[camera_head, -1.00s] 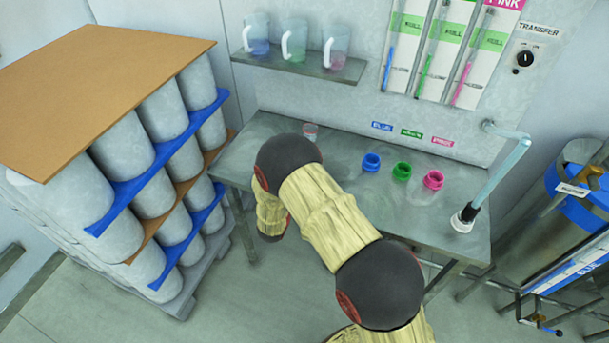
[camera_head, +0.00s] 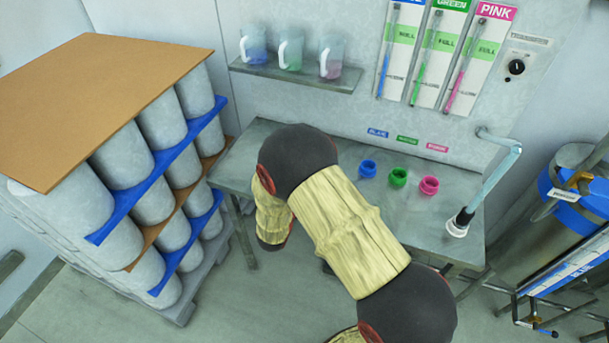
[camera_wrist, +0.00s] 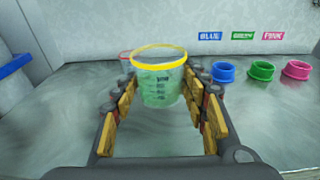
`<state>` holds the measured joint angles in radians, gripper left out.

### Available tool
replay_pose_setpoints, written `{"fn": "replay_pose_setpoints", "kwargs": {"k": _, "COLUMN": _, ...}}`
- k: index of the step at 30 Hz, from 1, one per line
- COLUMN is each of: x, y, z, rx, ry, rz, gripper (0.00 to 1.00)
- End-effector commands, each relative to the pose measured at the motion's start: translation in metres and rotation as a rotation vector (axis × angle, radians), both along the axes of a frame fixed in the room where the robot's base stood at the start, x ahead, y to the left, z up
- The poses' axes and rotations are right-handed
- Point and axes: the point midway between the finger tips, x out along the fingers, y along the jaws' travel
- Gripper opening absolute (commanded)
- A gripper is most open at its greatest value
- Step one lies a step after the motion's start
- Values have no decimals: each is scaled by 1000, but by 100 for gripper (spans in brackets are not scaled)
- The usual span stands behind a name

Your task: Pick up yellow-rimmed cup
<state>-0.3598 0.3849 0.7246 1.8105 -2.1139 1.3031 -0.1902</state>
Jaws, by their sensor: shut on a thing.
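The yellow-rimmed cup (camera_wrist: 160,88) is clear with dark graduation marks and a greenish look, and it stands upright in the wrist view. My gripper (camera_wrist: 160,100) has its yellow-padded fingers on both sides of the cup and is shut on it. Part of a red rim shows behind the cup's left edge. In the head view my arm hides the cup and my gripper. I cannot tell whether the cup's base touches the table.
The metal table (camera_head: 425,225) carries blue (camera_head: 367,169), green (camera_head: 398,177) and pink (camera_head: 429,185) collars right of my arm. A transfer pipe (camera_head: 490,185) rises at the table's right. Three jugs stand on the wall shelf (camera_head: 300,76). A stacked drum pallet (camera_head: 130,170) is on the left.

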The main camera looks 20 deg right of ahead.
Motion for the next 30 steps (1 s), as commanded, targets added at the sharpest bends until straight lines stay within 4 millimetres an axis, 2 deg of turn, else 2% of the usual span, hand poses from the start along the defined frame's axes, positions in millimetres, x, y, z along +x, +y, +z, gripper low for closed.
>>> {"fn": "replay_pose_setpoints", "kwargs": {"k": 15, "x": -56, "y": -4, "z": 24, "rx": -1, "ry": 2, "rz": 0, "gripper": 18}}
{"fn": "replay_pose_setpoints", "kwargs": {"k": 30, "x": -83, "y": -6, "z": 36, "rx": 0, "ry": 1, "rz": 0, "gripper": 18}}
